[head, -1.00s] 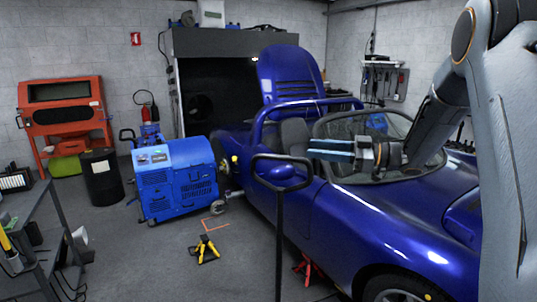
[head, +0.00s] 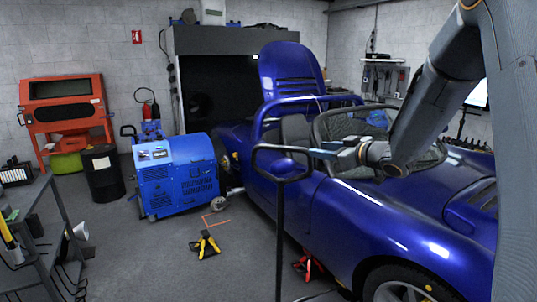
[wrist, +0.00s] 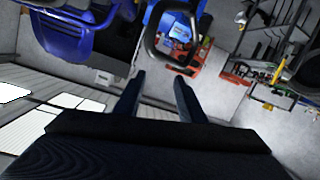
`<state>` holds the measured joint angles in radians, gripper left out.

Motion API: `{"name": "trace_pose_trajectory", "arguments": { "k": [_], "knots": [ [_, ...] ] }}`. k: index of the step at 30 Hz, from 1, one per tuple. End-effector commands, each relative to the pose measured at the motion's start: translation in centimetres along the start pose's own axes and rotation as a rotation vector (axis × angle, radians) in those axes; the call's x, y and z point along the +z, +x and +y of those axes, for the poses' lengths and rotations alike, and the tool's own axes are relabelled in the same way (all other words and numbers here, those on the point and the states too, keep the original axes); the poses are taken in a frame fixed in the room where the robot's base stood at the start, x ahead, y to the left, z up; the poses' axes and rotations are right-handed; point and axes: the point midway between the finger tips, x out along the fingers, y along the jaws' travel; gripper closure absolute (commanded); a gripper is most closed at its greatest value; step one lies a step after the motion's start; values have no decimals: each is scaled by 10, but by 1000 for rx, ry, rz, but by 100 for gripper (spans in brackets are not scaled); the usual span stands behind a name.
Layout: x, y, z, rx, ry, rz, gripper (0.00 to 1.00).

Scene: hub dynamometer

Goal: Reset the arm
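My gripper (head: 322,152) is in the middle of the head view, raised in front of the blue car (head: 375,225), with its fingers pointing left. In the wrist view both dark fingers of my gripper (wrist: 158,85) stand apart, with nothing held between them. My arm comes in from the upper right of the head view, bent at the elbow. In the head view, my gripper overlaps the car's door and windscreen area. I cannot tell how far it is from the car.
A black-framed post (head: 280,220) stands near my gripper's tips in the head view. A blue dynamometer (head: 178,178), a yellow stand (head: 205,245), a black drum (head: 103,175) and an orange cabinet (head: 65,105) stand to the left. The floor between bench and car is partly clear.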

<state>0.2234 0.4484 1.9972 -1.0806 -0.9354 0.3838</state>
Motion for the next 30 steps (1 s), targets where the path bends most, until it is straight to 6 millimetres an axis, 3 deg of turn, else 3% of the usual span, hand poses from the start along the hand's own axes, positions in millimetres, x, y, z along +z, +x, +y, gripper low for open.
{"name": "trace_pose_trajectory", "arguments": {
  "k": [4,8,12,15,21,24,30],
  "knots": [
    [60,-19,-4,194,85,-235,64],
    [120,-58,-26,313,192,-475,64],
    [181,-114,-76,373,327,-739,64],
    [214,-154,-121,374,423,-910,64],
    [249,-219,-205,320,584,-1160,64],
    [255,-238,-231,294,635,-1231,64],
    [257,-251,-250,272,669,-1278,64]
  ]
}}
